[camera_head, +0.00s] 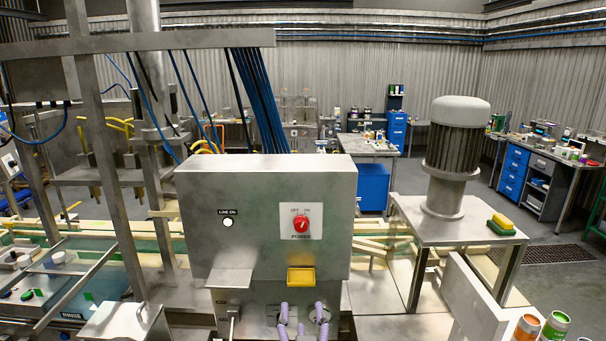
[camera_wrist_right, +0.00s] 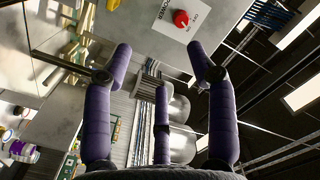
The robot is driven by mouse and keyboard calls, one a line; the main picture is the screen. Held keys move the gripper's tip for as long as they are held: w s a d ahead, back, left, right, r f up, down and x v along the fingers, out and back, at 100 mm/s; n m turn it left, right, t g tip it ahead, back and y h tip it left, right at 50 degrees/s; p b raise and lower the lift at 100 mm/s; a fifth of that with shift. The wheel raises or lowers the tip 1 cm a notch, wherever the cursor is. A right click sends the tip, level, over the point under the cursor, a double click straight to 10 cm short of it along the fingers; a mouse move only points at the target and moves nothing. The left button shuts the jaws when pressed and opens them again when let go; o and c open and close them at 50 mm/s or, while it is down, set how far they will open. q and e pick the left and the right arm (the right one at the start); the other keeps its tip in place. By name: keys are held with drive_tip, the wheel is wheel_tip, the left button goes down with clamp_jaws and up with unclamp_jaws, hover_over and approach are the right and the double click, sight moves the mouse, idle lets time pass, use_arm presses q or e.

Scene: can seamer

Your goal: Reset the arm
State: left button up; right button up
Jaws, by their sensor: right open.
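My right gripper (camera_head: 302,317) shows at the bottom of the head view, in front of the lower part of the grey machine cabinet (camera_head: 215,185). Its purple fingers are spread with nothing between them. In the right wrist view the open gripper (camera_wrist_right: 158,60) is also empty. The red power knob (camera_head: 301,223) sits on a white OFF/ON plate on the cabinet front, above the gripper. The knob also shows in the right wrist view (camera_wrist_right: 181,18), apart from the fingers. My left gripper is not in view.
A yellow tray (camera_head: 301,276) sticks out from the cabinet just above my right gripper. A large motor (camera_head: 456,150) stands on a metal table at the right. Green and orange cans (camera_head: 555,325) stand at the lower right. A conveyor line lies left.

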drive_tip(key=w+d+f+n+g+b, duration=0.1)
drive_tip(key=d+f+g+b, duration=0.15)
drive_tip(key=f, duration=0.95)
drive_tip(key=w+d+f+n+g+y+b, duration=0.1)
drive_tip(key=w+f+g, duration=0.15)
drive_tip(key=f, duration=0.95)
drive_tip(key=w+d+f+n+g+b, duration=0.1)
drive_tip(key=f+n+g+b, duration=0.15)
drive_tip(key=f, duration=1.05)
use_arm(q)
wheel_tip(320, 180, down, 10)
drive_tip(key=b, duration=0.3)
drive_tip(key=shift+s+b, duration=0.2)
drive_tip(key=shift+b, duration=0.15)
use_arm(e)
drive_tip(key=s+d+f+g, duration=0.1)
drive_tip(key=s+f+g, duration=0.2)
drive_tip(key=s+f, duration=0.4)
drive_tip(key=s+d+f+g+y, duration=0.1)
drive_tip(key=s+d+f+g, duration=0.1)
drive_tip(key=s+f, duration=0.5)
drive_tip(key=s+d+f+m+g+y, duration=0.1)
drive_tip(key=s+f+g, duration=0.3)
drive_tip(key=f, duration=0.9)
drive_tip(key=s+d, duration=0.1)
drive_tip(key=s, duration=0.2)
drive_tip(key=shift+d+f+g, duration=0.25)
drive_tip(key=shift+f+g, duration=0.1)
drive_tip(key=shift+f, duration=0.05)
